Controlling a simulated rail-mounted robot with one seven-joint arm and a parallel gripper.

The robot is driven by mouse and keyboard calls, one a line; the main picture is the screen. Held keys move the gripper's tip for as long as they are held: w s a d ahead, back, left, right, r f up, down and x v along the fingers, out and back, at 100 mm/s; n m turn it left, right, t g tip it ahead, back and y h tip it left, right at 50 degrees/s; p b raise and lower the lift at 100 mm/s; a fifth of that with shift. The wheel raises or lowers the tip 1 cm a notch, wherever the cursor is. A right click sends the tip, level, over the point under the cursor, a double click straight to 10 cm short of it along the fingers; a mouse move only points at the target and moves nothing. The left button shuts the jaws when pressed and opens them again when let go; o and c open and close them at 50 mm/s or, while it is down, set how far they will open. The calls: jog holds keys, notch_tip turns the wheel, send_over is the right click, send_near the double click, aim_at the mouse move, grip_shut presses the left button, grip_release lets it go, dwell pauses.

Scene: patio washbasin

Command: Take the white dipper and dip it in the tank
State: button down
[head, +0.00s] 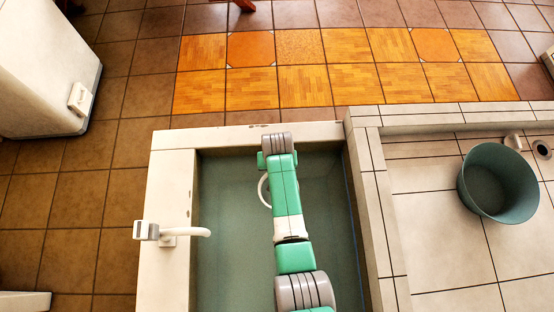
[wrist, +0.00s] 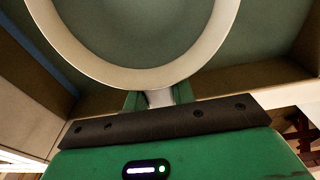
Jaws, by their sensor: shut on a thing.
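The white dipper (wrist: 140,79) fills much of the wrist view, its round rim facing the camera. My gripper (wrist: 160,98) is shut on its white handle, with a green finger on each side. In the head view a curved part of the dipper (head: 262,190) shows beside my arm, within the tank's outline. The arm hides the rest of it and the gripper's fingers. The tank (head: 172,215) is a rectangular basin with pale walls and a blue-green inside. I cannot tell whether the dipper touches the water.
A white tap (head: 185,232) reaches over the tank's left wall. A green-grey tub (head: 498,183) stands on the tiled counter (head: 430,240) at the right. A white appliance (head: 45,65) stands at the upper left. The tiled floor beyond the tank is mostly clear.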

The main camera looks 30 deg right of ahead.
notch_tip(320, 180, up, 16)
jog(key=g+p, duration=0.1)
jog(key=p, duration=1.1)
jog(key=shift+f+y+p, duration=0.15)
jog(key=shift+y+p, duration=0.15)
